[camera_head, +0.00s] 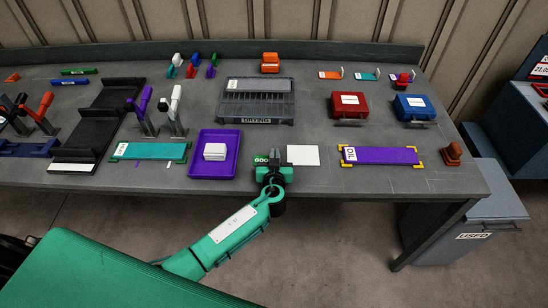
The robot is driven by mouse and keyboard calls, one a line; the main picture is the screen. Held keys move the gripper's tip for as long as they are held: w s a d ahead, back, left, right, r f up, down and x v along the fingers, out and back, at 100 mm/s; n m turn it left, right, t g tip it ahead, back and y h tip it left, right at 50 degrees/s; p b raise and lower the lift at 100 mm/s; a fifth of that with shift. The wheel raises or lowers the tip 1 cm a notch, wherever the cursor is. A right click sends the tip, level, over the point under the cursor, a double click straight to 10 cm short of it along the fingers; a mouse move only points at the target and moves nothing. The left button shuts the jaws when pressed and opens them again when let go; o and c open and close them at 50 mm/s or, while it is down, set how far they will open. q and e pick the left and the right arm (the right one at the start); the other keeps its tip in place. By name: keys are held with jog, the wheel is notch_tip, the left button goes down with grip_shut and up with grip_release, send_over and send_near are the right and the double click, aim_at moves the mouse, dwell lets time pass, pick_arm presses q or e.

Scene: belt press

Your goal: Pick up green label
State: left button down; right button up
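A small green label (261,160) with white lettering, of which "GOO" can be read, lies near the front edge of the workbench. My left gripper (272,174) is right at the label, over its near side and right end, and hides part of it. The gripper's green and dark body covers its fingertips, so I cannot tell whether they are open or shut or touch the label. My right gripper is not in view.
A white card (303,155) lies just right of the label. A purple tray (229,167) with white blocks stands close on the left. A dark divided box (230,118) is behind. A purple plate (380,156) lies farther right.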

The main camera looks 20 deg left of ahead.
pick_arm(q)
jog(key=shift+b, duration=0.3)
jog(key=f+b+v, duration=0.2)
jog(key=b+v, duration=0.3)
jog(key=v, duration=1.3)
jog(key=shift+f, duration=0.3)
jog(key=shift+s+d, duration=0.1)
jog(key=s+a+r+m+h, duration=0.3)
jog(key=s+a+r+h, duration=0.1)
jog(key=a+r, duration=0.3)
jog(key=shift+r+t, duration=0.4)
jog(key=shift+r, duration=0.45)
